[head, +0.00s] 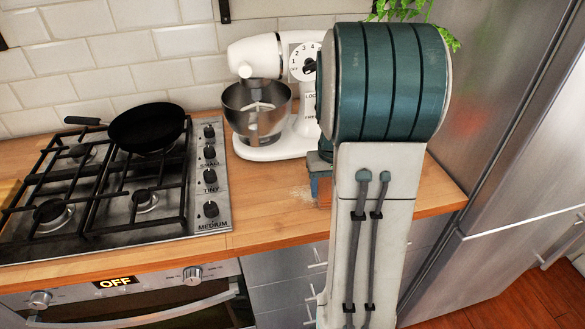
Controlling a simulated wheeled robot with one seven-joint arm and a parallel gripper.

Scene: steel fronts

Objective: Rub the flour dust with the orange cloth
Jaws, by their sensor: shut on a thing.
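The flour dust (299,193) is a faint pale patch on the wooden counter, in front of the stand mixer. My gripper (319,168) is at the counter just right of the dust, mostly hidden behind my own arm. It is shut on the orange cloth (325,192), of which only a small orange-brown sliver shows low beside the arm. The rest of the cloth is hidden. I cannot tell whether the cloth touches the dust.
A white stand mixer (267,149) with a steel bowl (243,112) stands close behind the dust. A gas hob (207,225) with a black pan (147,128) is at left. A steel fridge (493,110) stands at right. Bare counter (262,215) lies left of the dust.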

